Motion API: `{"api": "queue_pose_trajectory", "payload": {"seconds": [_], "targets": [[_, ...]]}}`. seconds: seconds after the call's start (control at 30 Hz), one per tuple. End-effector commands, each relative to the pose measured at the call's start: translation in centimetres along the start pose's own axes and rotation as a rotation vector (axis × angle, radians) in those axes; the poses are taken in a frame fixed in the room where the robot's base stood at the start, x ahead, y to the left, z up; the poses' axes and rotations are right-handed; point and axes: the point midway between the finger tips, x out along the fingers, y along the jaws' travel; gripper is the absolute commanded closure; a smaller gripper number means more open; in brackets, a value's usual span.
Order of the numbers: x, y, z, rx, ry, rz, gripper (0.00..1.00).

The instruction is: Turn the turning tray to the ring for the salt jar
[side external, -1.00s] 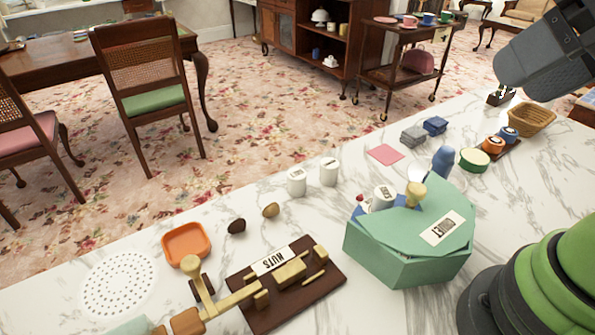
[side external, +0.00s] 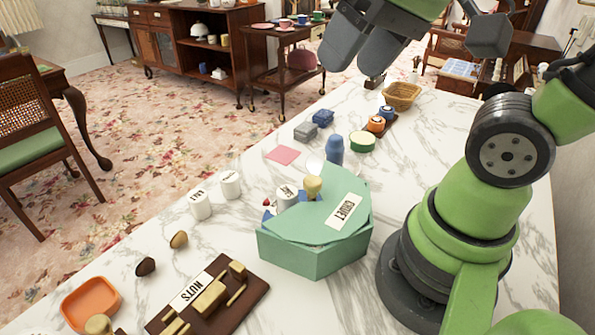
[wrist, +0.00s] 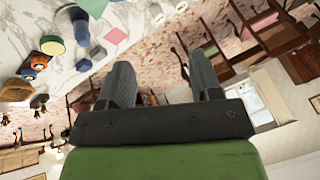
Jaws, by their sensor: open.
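The turning tray is a green, many-sided box (side external: 315,258) with a flat top marked CRUET and a tan knob (side external: 313,187). Its top has an opening at the back left, where a white jar (side external: 287,197) and bits of blue and red show. The rings inside are mostly hidden. The salt jar (side external: 201,205), white and marked SALT, stands upright on the counter left of the tray. A similar white jar (side external: 231,185) stands beside it. My gripper (side external: 362,62) is open and empty, high above the counter's far part and away from the tray; its fingers also show in the wrist view (wrist: 160,80).
A blue bottle (side external: 334,149) and a green round tin (side external: 362,142) stand behind the tray. Blue and grey blocks, a pink square (side external: 283,155) and a basket (side external: 401,95) lie farther back. The NUTS board (side external: 215,296) and orange dish (side external: 91,299) are at front left.

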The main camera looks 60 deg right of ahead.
Motion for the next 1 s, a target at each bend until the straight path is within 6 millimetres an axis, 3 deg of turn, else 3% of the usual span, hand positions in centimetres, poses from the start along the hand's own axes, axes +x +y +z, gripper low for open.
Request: {"api": "queue_pose_trajectory", "payload": {"seconds": [0.2,0.43,0.63,0.87,1.0], "targets": [[3.9,0.3,-3.4,-0.014,-0.288,0.127,0.42],[9.5,1.8,-5.5,-0.017,-0.576,0.234,0.42],[13.1,3.1,-5.8,-0.011,-0.740,0.285,0.42],[14.6,3.7,-5.3,-0.011,-0.790,0.299,0.42],[15.8,4.2,-3.9,-0.011,-0.791,0.300,0.42]]}}
